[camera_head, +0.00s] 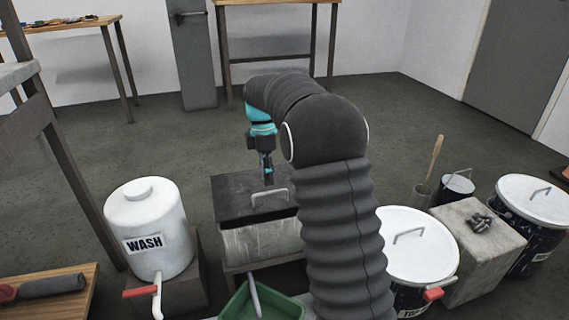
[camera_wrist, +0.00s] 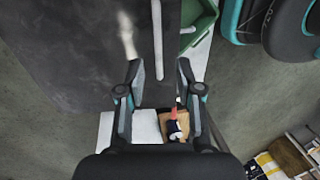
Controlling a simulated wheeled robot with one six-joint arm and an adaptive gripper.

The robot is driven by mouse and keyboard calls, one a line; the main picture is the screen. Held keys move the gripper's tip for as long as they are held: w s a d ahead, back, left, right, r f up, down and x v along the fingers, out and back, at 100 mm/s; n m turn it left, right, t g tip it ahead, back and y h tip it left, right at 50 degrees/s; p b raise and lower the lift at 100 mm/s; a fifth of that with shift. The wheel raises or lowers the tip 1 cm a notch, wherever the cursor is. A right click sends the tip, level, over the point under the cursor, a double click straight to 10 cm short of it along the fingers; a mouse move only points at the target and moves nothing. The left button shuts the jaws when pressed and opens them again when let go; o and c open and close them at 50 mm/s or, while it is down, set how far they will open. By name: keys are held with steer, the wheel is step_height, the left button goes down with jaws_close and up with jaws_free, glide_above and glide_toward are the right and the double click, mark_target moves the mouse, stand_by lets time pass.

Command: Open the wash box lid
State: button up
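My gripper (camera_head: 268,178) points down just over the lid, close to the handle. In the wrist view the lid (camera_wrist: 75,50) fills the upper left. The handle (camera_wrist: 157,40) runs up the picture between the lines of my fingers. My gripper (camera_wrist: 160,68) is open there, with a clear gap between the fingers. Contact with the handle cannot be told.
A white WASH tank (camera_head: 150,230) stands left of the box. A green bin (camera_head: 275,304) with a rod in it is in front. A lidded can (camera_head: 418,245) and a concrete block (camera_head: 478,250) are to the right. The floor behind the box is clear.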

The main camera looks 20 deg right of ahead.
step_height(320, 180, up, 6)
steer(key=w+p, duration=0.1)
steer(key=s+r+m+t, duration=0.2)
steer(key=s+r+m, duration=0.1)
steer(key=s, duration=0.6)
steer(key=s+r+m+t, duration=0.2)
steer(key=s+r+m, duration=0.2)
steer(key=s+m, duration=0.2)
steer(key=shift+s+b, duration=0.35)
steer(key=shift+s, duration=1)
steer(key=shift+d, duration=0.1)
